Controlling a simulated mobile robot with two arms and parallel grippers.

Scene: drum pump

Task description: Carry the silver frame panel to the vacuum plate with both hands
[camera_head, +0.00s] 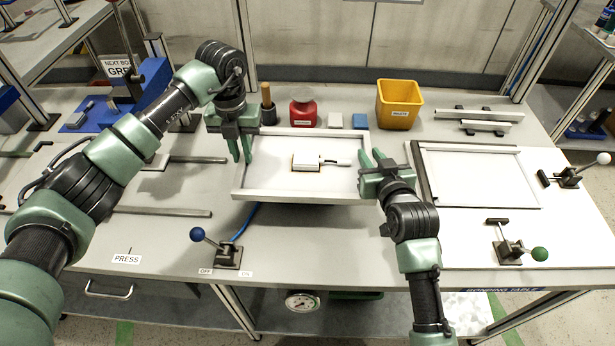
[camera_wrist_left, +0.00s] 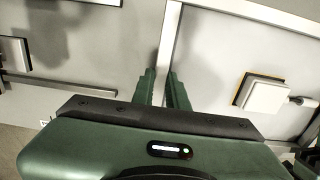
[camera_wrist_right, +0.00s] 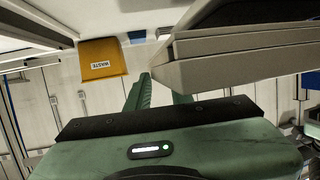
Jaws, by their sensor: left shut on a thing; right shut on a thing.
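The silver frame panel (camera_head: 347,196), a shallow rectangular frame with a pale inside, is at the middle of the table. My left gripper (camera_head: 241,150) is shut on its left side, and my right gripper (camera_head: 376,160) is shut on its right side. The left wrist view shows the left fingers (camera_wrist_left: 165,88) at the silver rail. The right wrist view shows the right fingers (camera_wrist_right: 160,90) by the panel's side (camera_wrist_right: 230,58). A dark strip shows under the near edge, and a blue hose (camera_head: 243,222) runs beneath. The vacuum plate cannot be made out clearly; the panel may hide it.
A white block with a handle (camera_head: 306,163) shows inside the frame. A blue-knobbed lever (camera_head: 228,255) stands in front. Behind are a red container (camera_head: 303,114) and a yellow waste bin (camera_head: 398,105). At right, a black corner fixture (camera_head: 427,183) and clamps (camera_head: 508,250) surround a pale panel.

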